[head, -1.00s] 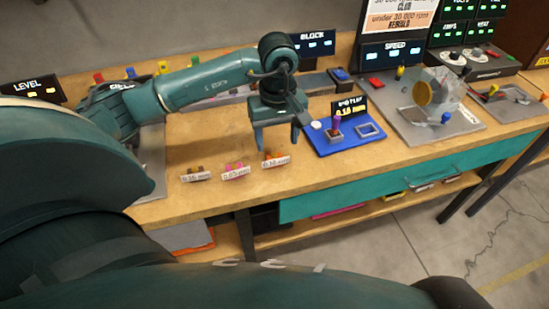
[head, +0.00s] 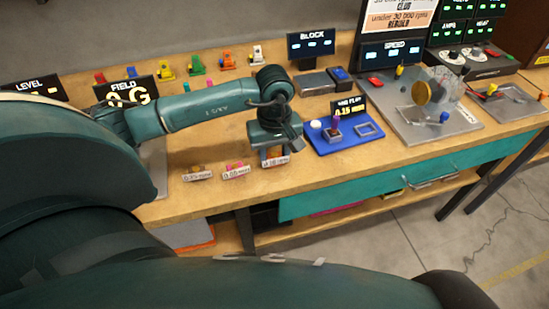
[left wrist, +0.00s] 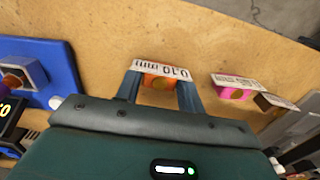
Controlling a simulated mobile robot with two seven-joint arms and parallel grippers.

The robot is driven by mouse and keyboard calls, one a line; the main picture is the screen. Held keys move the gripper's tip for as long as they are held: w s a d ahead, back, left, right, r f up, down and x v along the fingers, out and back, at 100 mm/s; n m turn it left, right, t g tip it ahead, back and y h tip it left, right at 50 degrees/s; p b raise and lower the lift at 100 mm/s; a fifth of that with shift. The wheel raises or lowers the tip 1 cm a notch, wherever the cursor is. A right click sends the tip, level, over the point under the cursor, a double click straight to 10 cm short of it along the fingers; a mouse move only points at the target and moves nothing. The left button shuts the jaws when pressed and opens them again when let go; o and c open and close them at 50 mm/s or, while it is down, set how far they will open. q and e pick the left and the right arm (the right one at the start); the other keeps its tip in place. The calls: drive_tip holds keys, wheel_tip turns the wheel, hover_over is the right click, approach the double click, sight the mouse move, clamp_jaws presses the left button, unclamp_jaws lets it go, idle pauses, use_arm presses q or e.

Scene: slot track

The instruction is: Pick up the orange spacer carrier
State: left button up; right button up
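The orange spacer carrier (head: 277,153) stands on the wooden bench behind a white label at the right end of a short row. In the left wrist view, the orange carrier (left wrist: 160,82) shows with its label, between the two fingers of my left gripper (left wrist: 160,92). The fingers are apart, one on each side, with small gaps visible; contact cannot be made out. In the head view my left gripper (head: 274,155) is low over the carrier and partly hides it. My right gripper is not in view.
The pink carrier (head: 235,166) and a brown carrier (head: 197,169) stand left of the orange one. A blue tray (head: 320,148) with a small display is close on the right. The bench front (head: 220,203) is clear.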

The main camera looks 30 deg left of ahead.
use_arm(q)
drive_tip(key=c, duration=0.5)
drive_tip(key=shift+c, duration=0.2)
